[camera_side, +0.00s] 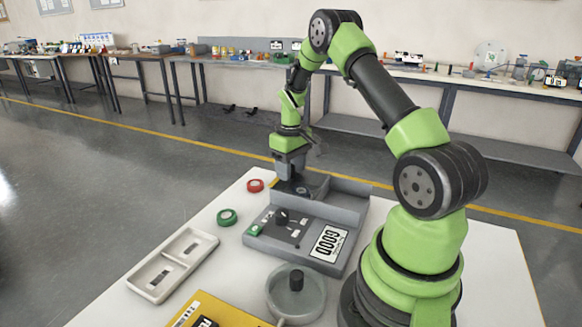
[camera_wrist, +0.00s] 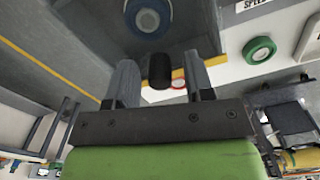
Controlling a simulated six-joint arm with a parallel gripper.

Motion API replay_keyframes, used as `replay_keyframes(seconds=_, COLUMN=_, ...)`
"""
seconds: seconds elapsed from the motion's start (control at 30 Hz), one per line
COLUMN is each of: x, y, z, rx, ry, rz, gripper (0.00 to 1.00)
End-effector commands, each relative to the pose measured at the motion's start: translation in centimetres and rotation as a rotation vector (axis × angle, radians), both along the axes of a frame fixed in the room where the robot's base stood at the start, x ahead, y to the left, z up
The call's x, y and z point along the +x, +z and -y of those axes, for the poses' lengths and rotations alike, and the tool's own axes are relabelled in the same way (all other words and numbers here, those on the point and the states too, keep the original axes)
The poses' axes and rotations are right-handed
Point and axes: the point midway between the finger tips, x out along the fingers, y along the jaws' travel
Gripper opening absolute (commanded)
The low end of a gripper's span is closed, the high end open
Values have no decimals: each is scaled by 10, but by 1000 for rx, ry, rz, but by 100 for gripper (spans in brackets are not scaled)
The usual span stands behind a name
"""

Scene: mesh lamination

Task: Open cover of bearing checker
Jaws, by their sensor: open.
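The bearing checker is a grey box (camera_side: 348,252) with a black knob, small labels and a "GOOD" sign on its top. Its rear part has a recess with raised grey walls. My gripper (camera_side: 297,186) points down over this rear part. In the wrist view my gripper (camera_wrist: 160,82) is open, its two grey fingers apart. A black cylindrical knob (camera_wrist: 159,70) shows between the fingers, with space visible on both sides; I cannot tell its depth or whether it belongs to the cover. A blue ring with a silver centre (camera_wrist: 148,17) lies beyond the fingers on a grey surface.
A red ring (camera_side: 255,185) and a green ring (camera_side: 227,217) lie left of the checker. A pale two-slot tray (camera_side: 172,264), a yellow box (camera_side: 205,312) and a round grey dish with a black knob (camera_side: 297,300) are nearer the camera. White table is clear between them.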

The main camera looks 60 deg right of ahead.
Motion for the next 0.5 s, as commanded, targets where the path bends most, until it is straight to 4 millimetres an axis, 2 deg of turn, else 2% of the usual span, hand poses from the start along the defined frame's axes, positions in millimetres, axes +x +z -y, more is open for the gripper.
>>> replay_keyframes(seconds=0.03, x=0, y=0, z=0, rx=0, ry=0, rz=0, gripper=48)
replay_keyframes(seconds=0.23, x=0, y=0, z=0, rx=0, ry=0, rz=0, gripper=2)
replay_keyframes(seconds=0.4, x=-1, y=0, z=0, rx=0, ry=0, rz=-1, gripper=0)
replay_keyframes(seconds=0.5, x=-8, y=0, z=0, rx=2, ry=-2, rz=-3, gripper=0)
